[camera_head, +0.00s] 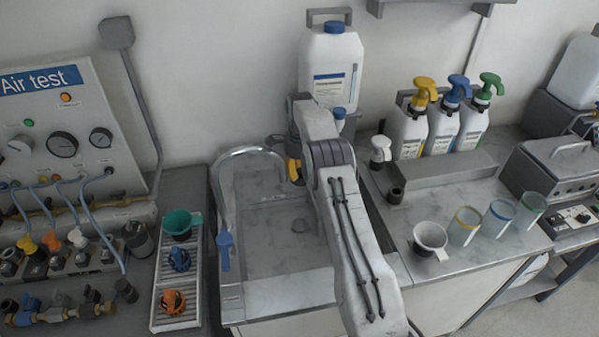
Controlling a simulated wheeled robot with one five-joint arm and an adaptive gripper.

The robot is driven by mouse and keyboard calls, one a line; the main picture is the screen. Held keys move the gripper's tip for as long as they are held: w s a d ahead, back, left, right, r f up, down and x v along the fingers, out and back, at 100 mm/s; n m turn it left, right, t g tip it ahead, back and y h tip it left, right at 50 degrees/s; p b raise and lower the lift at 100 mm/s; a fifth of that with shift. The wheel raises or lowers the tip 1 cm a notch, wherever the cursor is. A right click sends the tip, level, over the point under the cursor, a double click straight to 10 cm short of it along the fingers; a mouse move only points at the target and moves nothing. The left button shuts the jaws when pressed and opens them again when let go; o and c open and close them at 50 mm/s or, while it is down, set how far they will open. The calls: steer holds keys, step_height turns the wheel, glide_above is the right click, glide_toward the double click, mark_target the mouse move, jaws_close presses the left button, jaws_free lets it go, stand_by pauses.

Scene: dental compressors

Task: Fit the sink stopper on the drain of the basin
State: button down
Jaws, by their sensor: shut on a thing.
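The grey basin (265,245) is sunk in the counter at the middle, with the round drain (299,226) bare in its floor. My gripper (293,160) is above the back of the basin, up and slightly left of the drain in the picture, partly hidden by my arm. It is shut on a small yellow thing (293,171), held apart from the drain. Its shape is mostly hidden, so I cannot tell for certain that it is the sink stopper. I see no other clear stopper.
A curved faucet (222,190) with a blue tip stands along the basin's left side. A ribbed tray (180,322) with teal, blue and orange parts lies left. A white jug (332,65) stands behind.

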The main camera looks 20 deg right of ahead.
steer(key=b, duration=1.1)
glide_above(300, 226)
step_height(300, 226, down, 15)
steer(key=shift+a+f+b, duration=0.1)
steer(key=shift+f+b, duration=1.45)
steer(key=shift+f, duration=1)
steer(key=shift+f+b, duration=0.3)
steer(key=shift+b, duration=0.05)
steer(key=shift+f+b, duration=0.65)
steer(key=shift+f, duration=0.25)
steer(key=shift+f, duration=0.15)
steer(key=shift+f+b, duration=0.4)
steer(key=shift+b, duration=0.1)
steer(key=c, duration=1)
jaws_free()
steer(key=shift+c, duration=0.2)
